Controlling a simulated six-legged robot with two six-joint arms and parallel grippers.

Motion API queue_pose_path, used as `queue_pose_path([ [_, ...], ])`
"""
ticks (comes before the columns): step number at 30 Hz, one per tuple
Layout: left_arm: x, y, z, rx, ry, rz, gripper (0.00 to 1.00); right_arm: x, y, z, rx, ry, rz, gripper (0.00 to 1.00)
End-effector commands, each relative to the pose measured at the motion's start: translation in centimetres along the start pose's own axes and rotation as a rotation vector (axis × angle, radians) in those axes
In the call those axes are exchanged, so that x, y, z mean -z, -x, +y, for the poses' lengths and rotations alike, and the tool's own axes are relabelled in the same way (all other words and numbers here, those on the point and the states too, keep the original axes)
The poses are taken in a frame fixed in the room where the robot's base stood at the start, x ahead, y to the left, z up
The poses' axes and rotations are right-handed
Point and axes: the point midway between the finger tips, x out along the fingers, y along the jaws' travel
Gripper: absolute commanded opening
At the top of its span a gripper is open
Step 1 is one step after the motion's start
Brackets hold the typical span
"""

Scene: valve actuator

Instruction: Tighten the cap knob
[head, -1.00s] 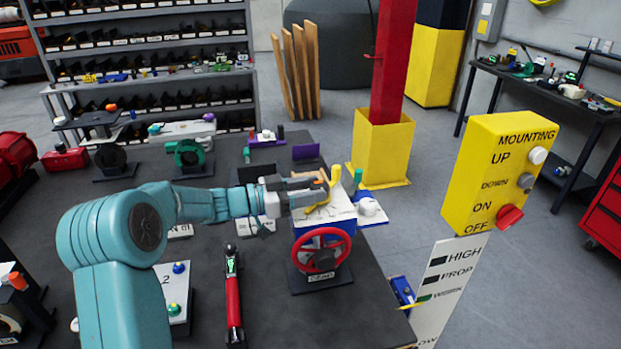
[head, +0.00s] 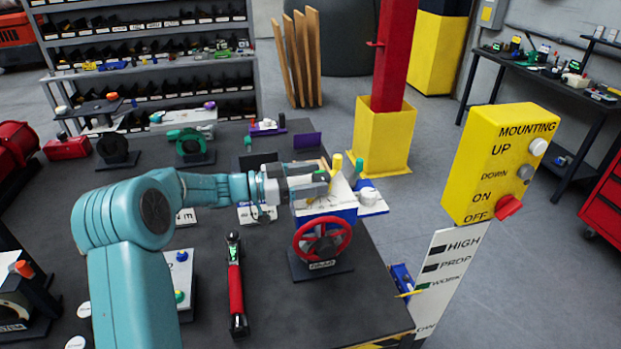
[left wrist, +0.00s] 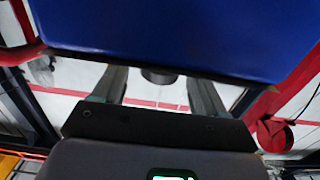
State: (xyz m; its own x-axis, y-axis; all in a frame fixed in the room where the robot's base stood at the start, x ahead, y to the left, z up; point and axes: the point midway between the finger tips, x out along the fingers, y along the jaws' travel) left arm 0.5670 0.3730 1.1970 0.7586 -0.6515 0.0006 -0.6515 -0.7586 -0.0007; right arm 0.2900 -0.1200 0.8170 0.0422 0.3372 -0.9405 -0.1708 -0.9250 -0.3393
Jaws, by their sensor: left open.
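The valve actuator is a blue box (head: 343,215) with a sloped white top (head: 341,193) and a red handwheel (head: 322,240) on its front. A yellow upright part (head: 337,163) and a green one stand behind the top. A white round knob (head: 367,194) sits at its right side; I cannot tell which part is the cap knob. My left gripper (head: 318,181) is at the actuator's upper left, partly covering it. In the left wrist view, its two fingers (left wrist: 158,90) are apart, with a dark round part (left wrist: 159,76) between them below a blue surface (left wrist: 165,35). My right gripper is not in view.
A red-handled tool (head: 235,285) lies on the dark table left of the actuator. A yellow control box (head: 500,165) stands at the right. A red post in a yellow base (head: 382,140) rises behind.

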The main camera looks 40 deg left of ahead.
Motion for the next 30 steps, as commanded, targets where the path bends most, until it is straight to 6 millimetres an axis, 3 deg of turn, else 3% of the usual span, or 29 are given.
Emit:
queue_pose_path([
  [4, -0.1, 0.7, -0.1, 0.003, 0.000, 0.000, 0.72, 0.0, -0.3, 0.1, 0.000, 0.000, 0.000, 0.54],
  [7, -0.3, 2.4, -0.1, 0.005, -0.001, -0.001, 0.72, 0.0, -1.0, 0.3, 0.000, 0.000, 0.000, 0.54],
  [21, -0.2, 14.0, 0.0, 0.004, -0.002, -0.001, 0.72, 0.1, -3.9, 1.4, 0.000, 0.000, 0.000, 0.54],
  [30, 0.0, 16.4, 0.0, 0.000, 0.000, 0.000, 0.72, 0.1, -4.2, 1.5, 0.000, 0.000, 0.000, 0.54],
])
